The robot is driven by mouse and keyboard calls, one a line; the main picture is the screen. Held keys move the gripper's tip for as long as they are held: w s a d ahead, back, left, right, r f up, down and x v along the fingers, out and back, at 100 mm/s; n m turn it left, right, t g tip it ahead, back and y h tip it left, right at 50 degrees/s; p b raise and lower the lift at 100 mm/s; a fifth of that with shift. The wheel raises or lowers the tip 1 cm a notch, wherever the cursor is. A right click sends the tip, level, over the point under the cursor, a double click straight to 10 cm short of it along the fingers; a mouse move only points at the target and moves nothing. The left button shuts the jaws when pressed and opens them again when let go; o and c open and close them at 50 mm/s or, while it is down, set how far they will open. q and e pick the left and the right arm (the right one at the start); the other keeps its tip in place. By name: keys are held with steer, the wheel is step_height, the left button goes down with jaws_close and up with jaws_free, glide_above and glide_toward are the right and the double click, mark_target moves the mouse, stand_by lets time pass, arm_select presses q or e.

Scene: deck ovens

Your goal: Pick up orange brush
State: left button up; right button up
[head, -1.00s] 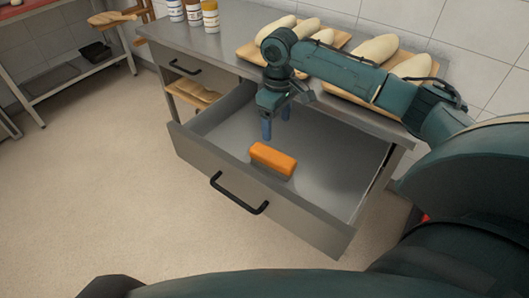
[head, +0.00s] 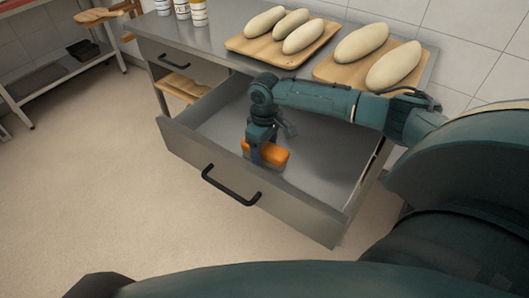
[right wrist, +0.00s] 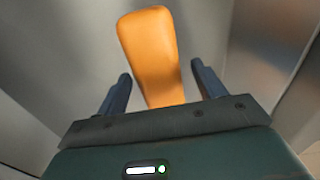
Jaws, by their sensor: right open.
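The orange brush (head: 270,154) lies in the open drawer, near its front wall; its orange top shows on both sides of my gripper in the head view. In the right wrist view the orange brush (right wrist: 152,55) reaches between and beyond the fingers. My right gripper (head: 257,158) is down in the drawer at the brush. Its fingers (right wrist: 158,85) are open, one on each side of the brush, with a gap showing on both sides. The part of the brush closest to the palm is hidden. My left gripper is not in view.
The drawer (head: 200,172) is pulled out, with a black handle (head: 230,187) on its front; its floor is otherwise bare. On the counter above stand boards (head: 350,72) with several dough loaves (head: 360,42) and jars (head: 198,12) at the back left.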

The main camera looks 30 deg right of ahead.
steer(key=c, duration=1.1)
steer(key=shift+r, duration=0.15)
step_height(320, 180, up, 10)
steer(key=shift+f+p, duration=0.1)
steer(key=shift+p, duration=0.55)
steer(key=o, duration=0.4)
steer(key=shift+c, duration=1.2)
